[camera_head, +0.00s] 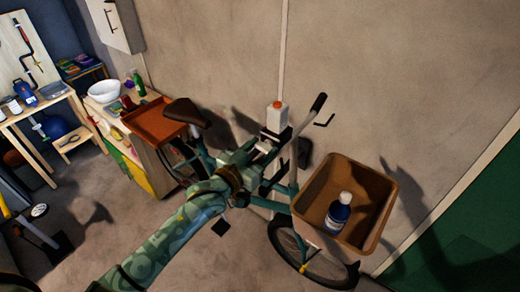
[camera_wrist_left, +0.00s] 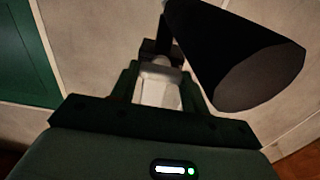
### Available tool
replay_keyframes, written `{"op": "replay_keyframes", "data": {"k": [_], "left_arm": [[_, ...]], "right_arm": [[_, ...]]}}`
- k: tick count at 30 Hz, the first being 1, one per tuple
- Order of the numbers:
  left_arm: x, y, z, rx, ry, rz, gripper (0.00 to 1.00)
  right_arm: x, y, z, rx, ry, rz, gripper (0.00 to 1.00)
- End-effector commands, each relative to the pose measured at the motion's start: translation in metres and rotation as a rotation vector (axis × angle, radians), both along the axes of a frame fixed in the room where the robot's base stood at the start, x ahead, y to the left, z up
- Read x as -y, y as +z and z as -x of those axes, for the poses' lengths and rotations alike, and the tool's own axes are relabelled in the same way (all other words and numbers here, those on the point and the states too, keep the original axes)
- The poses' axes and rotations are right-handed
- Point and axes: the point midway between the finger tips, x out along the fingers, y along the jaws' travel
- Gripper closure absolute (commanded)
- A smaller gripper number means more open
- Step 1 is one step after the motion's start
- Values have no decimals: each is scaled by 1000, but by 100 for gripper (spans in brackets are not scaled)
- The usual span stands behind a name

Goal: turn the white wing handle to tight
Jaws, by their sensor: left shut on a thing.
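My left arm comes in from the lower left over the bicycle. My left gripper (camera_head: 262,150) is at the wall side of the bicycle, below the white box. In the left wrist view the fingers (camera_wrist_left: 160,92) are closed around a pale block, the white wing handle (camera_wrist_left: 160,86). Only part of the handle shows between the fingers; its wings and how far it is turned cannot be told. In the head view the gripper mostly hides it. My right gripper is in neither view.
The bicycle's black handlebar grip (camera_head: 319,103) is close to the gripper; a large dark grip end (camera_wrist_left: 262,75) looms in the wrist view. A brown basket (camera_head: 385,195) holds a blue bottle (camera_head: 338,214). A white box (camera_head: 278,117) with an orange top stands by the wall.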

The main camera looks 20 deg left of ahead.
Motion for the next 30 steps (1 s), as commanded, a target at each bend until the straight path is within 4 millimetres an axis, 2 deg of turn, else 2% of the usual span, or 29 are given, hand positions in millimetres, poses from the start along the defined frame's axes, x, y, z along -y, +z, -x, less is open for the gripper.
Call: {"op": "replay_keyframes", "data": {"k": [5, 6, 8, 16, 20, 23, 30], "left_arm": [[0, 0, 0, 0, 0, 1, 77], [0, 0, 0, 0, 0, 1, 46], [0, 0, 0, -1, 0, 2, 33], [0, 0, 1, -1, 0, 3, 33], [-4, -2, 10, -2, 1, 2, 33], [-10, -3, 28, -3, -1, 3, 33], [-33, -5, 90, -4, 0, 1, 33]], "right_arm": [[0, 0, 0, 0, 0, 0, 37], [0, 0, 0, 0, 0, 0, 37], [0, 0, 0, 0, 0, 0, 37], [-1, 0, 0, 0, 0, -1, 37], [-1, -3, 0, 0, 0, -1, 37], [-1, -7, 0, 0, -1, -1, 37], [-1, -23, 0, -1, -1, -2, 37]]}}
